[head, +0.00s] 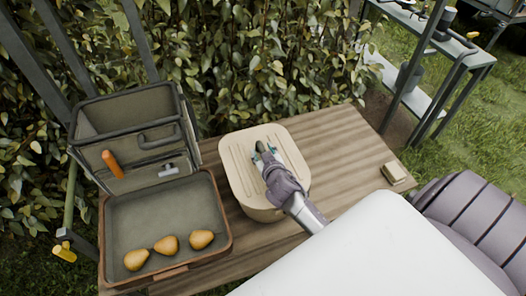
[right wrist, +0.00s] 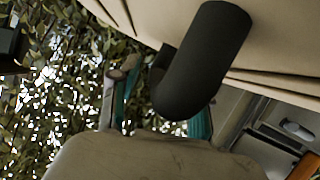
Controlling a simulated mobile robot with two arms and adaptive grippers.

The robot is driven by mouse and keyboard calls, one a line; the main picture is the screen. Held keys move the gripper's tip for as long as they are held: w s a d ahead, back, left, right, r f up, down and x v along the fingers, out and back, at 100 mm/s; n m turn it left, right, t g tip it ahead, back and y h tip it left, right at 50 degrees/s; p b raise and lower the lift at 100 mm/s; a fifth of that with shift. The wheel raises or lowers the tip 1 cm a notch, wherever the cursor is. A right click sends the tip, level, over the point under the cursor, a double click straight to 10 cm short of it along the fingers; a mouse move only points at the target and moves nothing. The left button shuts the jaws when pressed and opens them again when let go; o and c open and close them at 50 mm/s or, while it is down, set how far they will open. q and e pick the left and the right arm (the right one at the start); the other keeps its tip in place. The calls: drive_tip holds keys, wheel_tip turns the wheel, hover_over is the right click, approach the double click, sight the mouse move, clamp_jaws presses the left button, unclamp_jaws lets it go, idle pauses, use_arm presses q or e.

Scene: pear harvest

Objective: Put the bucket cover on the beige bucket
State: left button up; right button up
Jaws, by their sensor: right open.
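The beige bucket (head: 262,213) stands on the wooden table, its lower wall showing at the front. The ridged beige bucket cover (head: 238,172) lies over the bucket's top and looks seated, though I cannot tell whether it is fully pressed down. My right gripper (head: 266,155) is open over the middle of the cover, at its dark handle (head: 260,147). In the right wrist view the dark curved handle (right wrist: 205,60) sticks out from the cover (right wrist: 285,40), with teal-marked fingers on either side behind it. I cannot tell if they touch it. My left gripper is not in view.
Left of the bucket is an open case (head: 229,225) holding three yellow pears (head: 166,245). An orange-handled tool (head: 112,164) is in its lid. A small beige block (head: 394,173) lies on the table's (head: 335,150) right. A hedge stands behind; a metal shelf (head: 450,75) is at back right.

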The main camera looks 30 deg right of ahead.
drive_tip(key=shift+r, duration=0.3)
drive_tip(key=v, duration=1)
drive_tip(key=shift+s+a+b, duration=0.1)
drive_tip(key=shift+s+b, duration=0.2)
drive_tip(key=shift+s, duration=0.1)
drive_tip(key=shift+s+a+r, duration=0.15)
drive_tip(key=shift+s+r, duration=0.2)
drive_tip(key=shift+s, duration=0.15)
